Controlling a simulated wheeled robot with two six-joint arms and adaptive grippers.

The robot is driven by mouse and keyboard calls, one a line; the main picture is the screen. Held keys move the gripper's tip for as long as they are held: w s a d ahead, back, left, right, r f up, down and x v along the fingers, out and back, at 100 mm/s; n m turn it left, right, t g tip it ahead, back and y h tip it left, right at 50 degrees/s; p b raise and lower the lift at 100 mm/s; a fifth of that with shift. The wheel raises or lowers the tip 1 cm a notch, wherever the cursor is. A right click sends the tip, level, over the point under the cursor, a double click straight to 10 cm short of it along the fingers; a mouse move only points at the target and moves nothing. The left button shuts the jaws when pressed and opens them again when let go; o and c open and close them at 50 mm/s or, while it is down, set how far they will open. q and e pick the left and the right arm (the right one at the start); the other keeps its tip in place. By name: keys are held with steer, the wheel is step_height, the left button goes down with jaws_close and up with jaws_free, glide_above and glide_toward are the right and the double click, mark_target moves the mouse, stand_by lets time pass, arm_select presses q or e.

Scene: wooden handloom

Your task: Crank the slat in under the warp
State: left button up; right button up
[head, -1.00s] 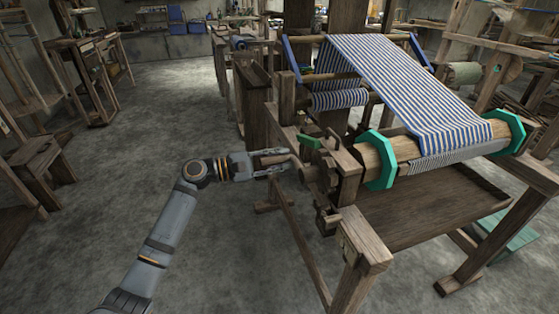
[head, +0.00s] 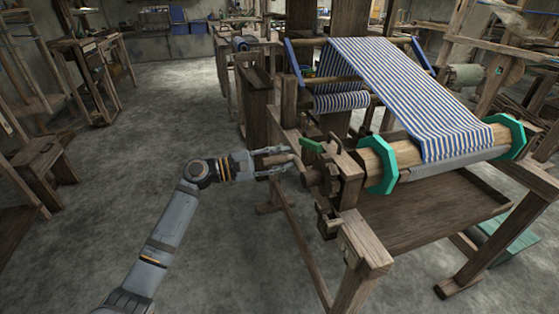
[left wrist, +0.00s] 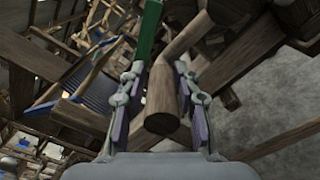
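The striped blue-and-white warp (head: 400,85) runs down onto the wooden beam (head: 374,158) between two teal flanges. A grey slat (head: 440,167) lies along the beam's near side, below the stripes' lower edge. My left gripper (head: 278,162) is at the wooden crank handle on the loom's left side. My right gripper is out of view.
A wooden tray-like board (head: 430,212) sits under the beam, within the loom frame. A loom post (head: 365,250) stands close to the right of my left arm. The concrete floor (head: 150,110) to the left is open. A stool (head: 42,160) stands at far left.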

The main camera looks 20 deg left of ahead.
arm_select(q)
steer(key=shift+o, duration=1.2)
steer(key=shift+d+r, duration=0.2)
steer(key=shift+s+d, duration=0.1)
steer(key=shift+d, duration=0.05)
steer(key=shift+f, duration=0.1)
steer(key=shift+s+a+f, duration=0.1)
steer(key=shift+a, duration=0.15)
steer(key=v, duration=1.1)
steer(key=shift+s+a, duration=0.2)
steer(key=shift+a, duration=0.05)
